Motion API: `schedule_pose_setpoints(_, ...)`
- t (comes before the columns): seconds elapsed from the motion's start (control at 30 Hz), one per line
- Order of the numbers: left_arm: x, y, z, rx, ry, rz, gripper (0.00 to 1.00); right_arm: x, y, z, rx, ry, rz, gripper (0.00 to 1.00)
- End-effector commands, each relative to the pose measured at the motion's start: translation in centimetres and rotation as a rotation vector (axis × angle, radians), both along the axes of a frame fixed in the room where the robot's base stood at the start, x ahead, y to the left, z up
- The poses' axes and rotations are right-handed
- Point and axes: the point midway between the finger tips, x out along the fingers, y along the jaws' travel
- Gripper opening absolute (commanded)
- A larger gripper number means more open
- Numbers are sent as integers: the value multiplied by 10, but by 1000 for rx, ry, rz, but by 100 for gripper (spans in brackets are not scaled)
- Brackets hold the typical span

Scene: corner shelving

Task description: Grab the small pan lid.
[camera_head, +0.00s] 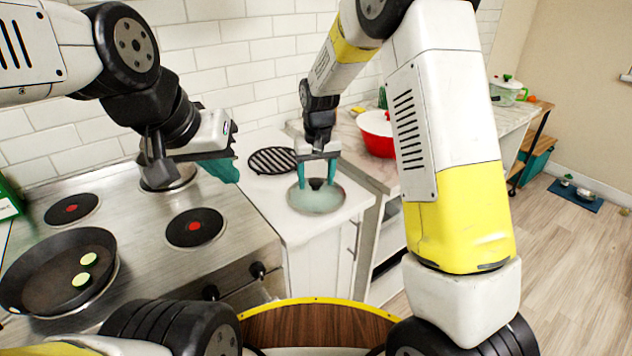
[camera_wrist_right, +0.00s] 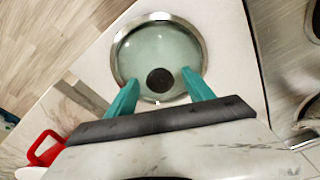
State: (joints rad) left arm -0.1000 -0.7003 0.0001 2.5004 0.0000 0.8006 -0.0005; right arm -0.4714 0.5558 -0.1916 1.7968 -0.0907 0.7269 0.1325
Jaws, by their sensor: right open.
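The small pan lid (camera_head: 325,202) is round glass with a metal rim and a dark knob (camera_head: 316,184). It lies on the white counter right of the stove. My right gripper (camera_head: 316,186) points down over it, open, with one teal finger on each side of the knob. In the right wrist view the lid (camera_wrist_right: 158,45) lies beyond the open fingers of my right gripper (camera_wrist_right: 160,82), with the knob (camera_wrist_right: 160,80) between the tips. Contact with the knob cannot be told. My left gripper (camera_head: 222,170) is over the back of the stove, seen side-on; its opening cannot be told.
A black round grate (camera_head: 272,160) lies just behind the lid. A frying pan (camera_head: 45,280) with cucumber slices sits on the stove (camera_head: 145,235) at left. A red pot (camera_head: 376,140) stands on the counter at right. The tiled wall (camera_head: 235,60) closes off the back.

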Motion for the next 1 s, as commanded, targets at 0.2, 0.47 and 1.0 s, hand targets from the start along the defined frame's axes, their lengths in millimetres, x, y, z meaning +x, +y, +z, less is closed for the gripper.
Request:
schedule_pose_setpoints(0.2,0,0,0,0,0,0,0,0,0,-1,0,0,0,59)
schedule_pose_setpoints(0.47,0,0,0,0,-1,0,0,0,0,0,0,0,0,8)
schedule_pose_setpoints(1.0,0,0,0,-1,-1,1,0,0,0,0,0,-1,0,0)
